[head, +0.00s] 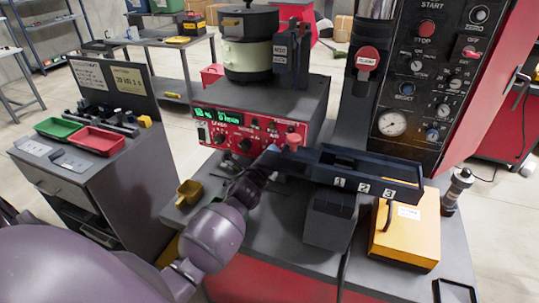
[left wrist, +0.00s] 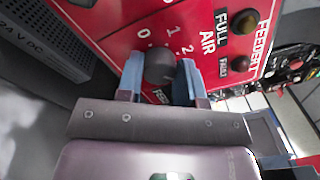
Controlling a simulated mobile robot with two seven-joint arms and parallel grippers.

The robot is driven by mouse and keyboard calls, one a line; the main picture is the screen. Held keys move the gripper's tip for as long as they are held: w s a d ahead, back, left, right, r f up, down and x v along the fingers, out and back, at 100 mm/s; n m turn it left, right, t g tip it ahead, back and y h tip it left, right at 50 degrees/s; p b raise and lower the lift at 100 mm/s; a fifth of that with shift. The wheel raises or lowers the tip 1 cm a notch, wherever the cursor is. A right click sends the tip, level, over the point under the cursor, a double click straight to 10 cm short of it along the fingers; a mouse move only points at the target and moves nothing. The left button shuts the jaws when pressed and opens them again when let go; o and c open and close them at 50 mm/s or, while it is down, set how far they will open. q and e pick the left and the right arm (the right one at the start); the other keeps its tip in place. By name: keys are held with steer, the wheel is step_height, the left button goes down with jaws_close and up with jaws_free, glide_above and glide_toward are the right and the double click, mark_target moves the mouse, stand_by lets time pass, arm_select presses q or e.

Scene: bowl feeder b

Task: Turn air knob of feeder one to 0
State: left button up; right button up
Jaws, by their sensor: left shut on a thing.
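The red feeder panel (head: 232,128) with green lit digits is at the middle of the head view. In the left wrist view, the dark round air knob (left wrist: 160,65) sits on this panel, next to the word AIR and the printed marks 0, 1 and 2. The lettering beside it reads FEEDER, with what looks like a 1. My left gripper (left wrist: 160,80) has its blue fingers on both sides of the knob and is shut on it. I cannot tell which mark the knob points to. My right gripper is not in view.
A bowl feeder (head: 248,55) stands on the grey housing. A dark tray (head: 345,173) with labels 1, 2 and 3 lies right of my left gripper. Two round buttons (left wrist: 244,22) are near the knob.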

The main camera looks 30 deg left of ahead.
arm_select(q)
steer(key=shift+d+f+n+g+y+p, duration=0.2)
steer(key=shift+n+p, duration=0.9)
steer(key=shift+n, duration=3.65)
steer(key=shift+a+r+n+y+p, duration=0.2)
steer(key=shift+n+p, duration=0.95)
steer(key=shift+n, duration=3.65)
steer(key=shift+d+f+n+g+y+p, duration=0.2)
steer(key=shift+n+p, duration=0.9)
steer(key=shift+n, duration=3.65)
steer(key=shift+d, duration=0.1)
